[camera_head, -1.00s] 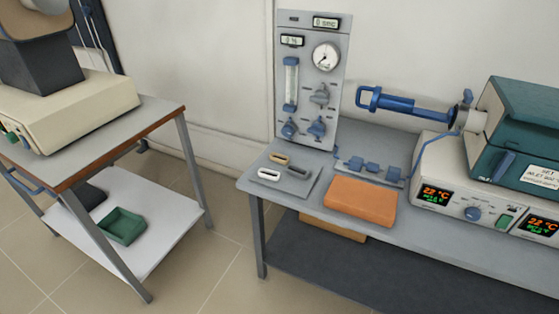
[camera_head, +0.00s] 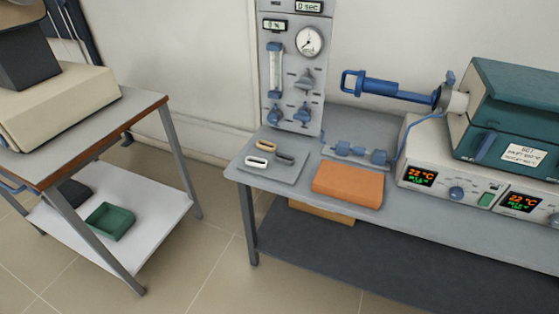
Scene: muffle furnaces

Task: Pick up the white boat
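The white boat (camera_head: 257,161) is a small, elongated white piece with a dark hollow. It lies at the front left of a flat grey tray (camera_head: 276,173) near the left end of the right table. A tan boat (camera_head: 266,146) lies just behind it, and a dark grey boat (camera_head: 284,159) lies to its right. My gripper is not in view.
An orange block (camera_head: 348,184) and a rack with blue parts (camera_head: 357,152) lie right of the tray. A gauge panel (camera_head: 293,75) stands behind it. A furnace (camera_head: 510,115) stands at the right. Open floor (camera_head: 205,235) separates the two tables.

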